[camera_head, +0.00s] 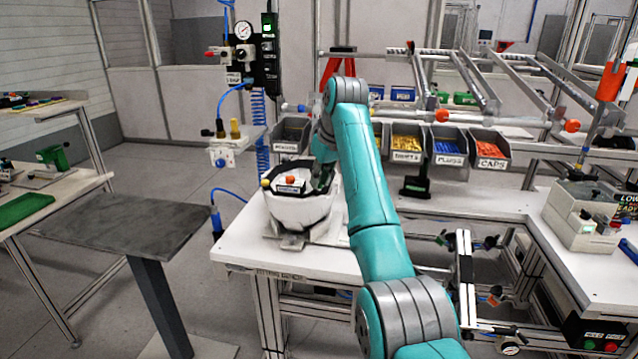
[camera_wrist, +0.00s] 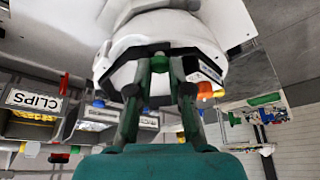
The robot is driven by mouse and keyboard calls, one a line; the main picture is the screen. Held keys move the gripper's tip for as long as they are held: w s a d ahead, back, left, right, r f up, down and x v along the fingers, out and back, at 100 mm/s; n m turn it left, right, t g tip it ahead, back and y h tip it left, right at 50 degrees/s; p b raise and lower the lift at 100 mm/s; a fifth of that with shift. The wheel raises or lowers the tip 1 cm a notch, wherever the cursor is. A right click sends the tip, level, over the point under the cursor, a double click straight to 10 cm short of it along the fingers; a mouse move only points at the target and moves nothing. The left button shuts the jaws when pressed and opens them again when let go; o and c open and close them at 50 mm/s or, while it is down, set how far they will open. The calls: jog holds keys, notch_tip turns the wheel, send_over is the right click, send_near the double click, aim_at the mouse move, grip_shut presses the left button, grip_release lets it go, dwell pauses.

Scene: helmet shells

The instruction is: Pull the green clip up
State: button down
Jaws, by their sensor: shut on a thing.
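The white helmet shell (camera_head: 298,210) sits open side up in a holder on the white workbench. In the wrist view the shell (camera_wrist: 160,40) fills the top middle, close to my fingers. My gripper (camera_wrist: 160,52) reaches its rim, and the fingers are closed on a small green clip (camera_wrist: 160,64) between the tips. In the head view my gripper (camera_head: 323,178) is at the right inner side of the shell, partly behind my arm. The clip is too hidden there to make out. I cannot tell whether the clip is raised from its seat.
An orange knob (camera_head: 291,179) and a yellow knob (camera_head: 265,184) are by the shell's left rim. Labelled parts bins, including caps (camera_head: 488,148) and plugs (camera_head: 446,146), stand behind on the right. A grey side table (camera_head: 120,222) is at left. The bench's front left is clear.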

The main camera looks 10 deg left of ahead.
jog(key=shift+r, duration=0.2)
jog(key=c, duration=1.2)
grip_release()
jog(key=shift+s, duration=0.1)
jog(key=shift+o, duration=0.8)
jog(key=v, duration=0.7)
jog(key=shift+r, duration=0.15)
jog(key=shift+s+d, duration=0.1)
jog(key=shift+s, duration=0.05)
